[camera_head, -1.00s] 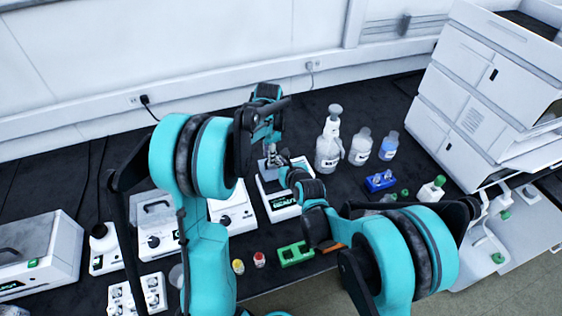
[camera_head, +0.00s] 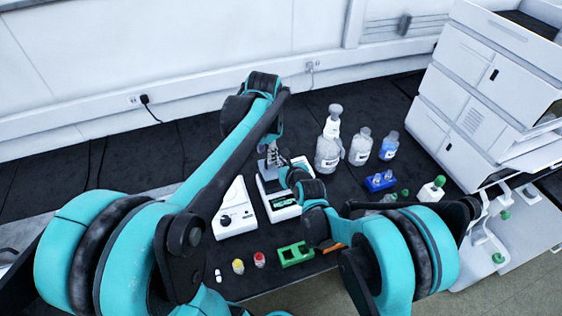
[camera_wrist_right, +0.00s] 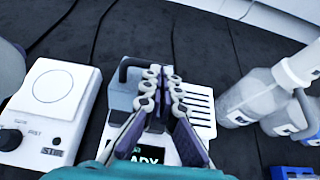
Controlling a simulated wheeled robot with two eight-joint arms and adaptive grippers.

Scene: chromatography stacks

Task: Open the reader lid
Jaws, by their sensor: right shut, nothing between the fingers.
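The reader (camera_head: 284,213) is a white box with a lit screen on its front, near the middle of the table. In the right wrist view its grey lid (camera_wrist_right: 122,100) lies at the left of its top, with a black handle (camera_wrist_right: 128,64) at the far end. The lid looks down, but fingers cover part of it. My right gripper (camera_wrist_right: 163,76) is shut and empty above the reader, its tips just right of the handle; contact cannot be told.
A white knobbed device (camera_head: 234,218) stands left of the reader. A green rack (camera_head: 296,254) sits in front, a blue rack (camera_head: 380,182) further right. White stacked units (camera_head: 485,90) fill the right.

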